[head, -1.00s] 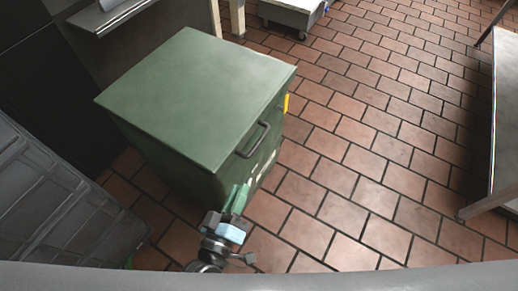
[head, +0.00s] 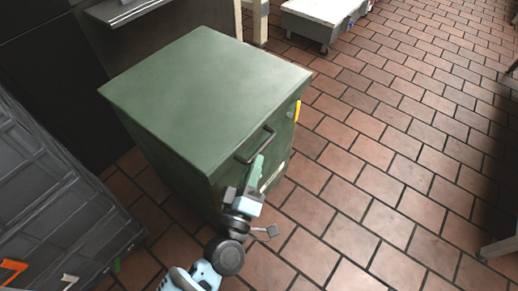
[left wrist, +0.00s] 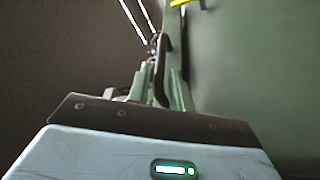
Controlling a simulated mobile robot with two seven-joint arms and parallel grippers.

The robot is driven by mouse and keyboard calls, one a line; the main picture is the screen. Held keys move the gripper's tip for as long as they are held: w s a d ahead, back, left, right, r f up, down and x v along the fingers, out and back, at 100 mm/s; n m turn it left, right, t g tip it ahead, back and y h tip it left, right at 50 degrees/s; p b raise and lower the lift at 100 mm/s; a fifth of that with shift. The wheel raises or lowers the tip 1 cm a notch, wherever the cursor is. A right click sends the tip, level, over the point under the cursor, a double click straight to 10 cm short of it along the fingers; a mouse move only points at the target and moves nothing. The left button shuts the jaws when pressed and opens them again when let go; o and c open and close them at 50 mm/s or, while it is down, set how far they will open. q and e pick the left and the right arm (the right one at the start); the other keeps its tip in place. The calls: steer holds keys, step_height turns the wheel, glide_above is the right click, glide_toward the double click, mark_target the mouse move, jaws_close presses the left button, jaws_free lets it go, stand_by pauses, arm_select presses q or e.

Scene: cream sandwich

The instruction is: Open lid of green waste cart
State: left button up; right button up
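The green waste cart (head: 165,150) stands at the left of the head view with its flat lid (head: 205,85) closed. A dark bar handle (head: 262,140) sits on its front side just under the lid edge. My left gripper (head: 257,165) is at that handle, its green fingers pointing up toward it. In the left wrist view, the handle (left wrist: 161,65) shows between the two spread fingers of the left gripper (left wrist: 158,88). Whether either finger touches the handle cannot be told. My right gripper is not in view.
A grey ribbed bin (head: 60,200) stands close at the left. A steel shelf (head: 125,10) is behind the cart, and a white wheeled trolley (head: 320,15) at the top. The tiled floor (head: 400,130) to the right is mostly clear.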

mark_target(259, 150)
arm_select(q)
steer(key=shift+x, duration=2.3)
jaws_close()
